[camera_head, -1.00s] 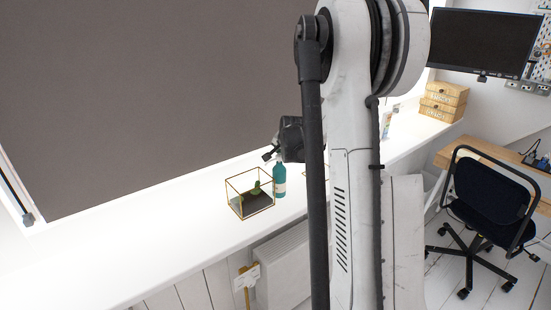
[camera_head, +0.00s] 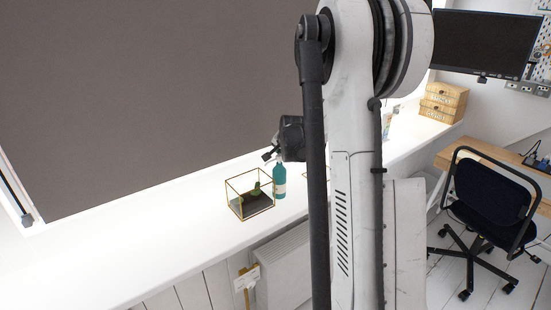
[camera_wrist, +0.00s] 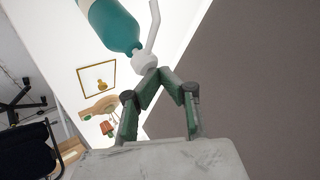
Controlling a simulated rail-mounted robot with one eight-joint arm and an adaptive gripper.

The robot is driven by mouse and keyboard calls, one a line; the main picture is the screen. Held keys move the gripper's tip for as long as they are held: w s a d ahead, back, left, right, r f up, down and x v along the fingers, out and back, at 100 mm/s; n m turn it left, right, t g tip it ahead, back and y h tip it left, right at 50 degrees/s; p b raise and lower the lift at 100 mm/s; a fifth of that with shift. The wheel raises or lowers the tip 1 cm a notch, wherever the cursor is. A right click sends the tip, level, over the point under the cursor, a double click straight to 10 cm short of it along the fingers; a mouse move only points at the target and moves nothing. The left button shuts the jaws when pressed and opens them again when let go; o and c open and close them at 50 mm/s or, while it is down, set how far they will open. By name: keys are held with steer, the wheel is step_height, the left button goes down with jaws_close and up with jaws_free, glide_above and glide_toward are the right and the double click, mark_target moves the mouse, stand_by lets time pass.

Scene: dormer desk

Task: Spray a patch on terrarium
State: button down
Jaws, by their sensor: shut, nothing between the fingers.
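The terrarium (camera_head: 262,204), a gold-framed clear box with a dark base and a small green plant, stands on the white windowsill. The teal spray bottle (camera_head: 279,182) stands upright just right of it. In the wrist view the bottle (camera_wrist: 112,22) is at the top, with its white spray head (camera_wrist: 144,62) and thin white nozzle close to my fingertips. My gripper (camera_wrist: 158,71) is shut and empty, its tips beside the spray head; I cannot tell whether they touch. In the head view my gripper (camera_head: 267,155) is above the bottle, partly hidden by my arm.
The windowsill (camera_head: 150,235) is clear left of the terrarium. A flat gold frame (camera_wrist: 97,80) lies near the bottle. Wooden drawer boxes (camera_head: 443,101) stand at the sill's far end. A dark roller blind (camera_head: 150,90) rises behind; a chair (camera_head: 490,205) is at right.

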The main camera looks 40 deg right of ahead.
steer(key=shift+r, duration=0.15)
steer(key=shift+r+p, duration=1.45)
steer(key=shift+r, duration=1.4)
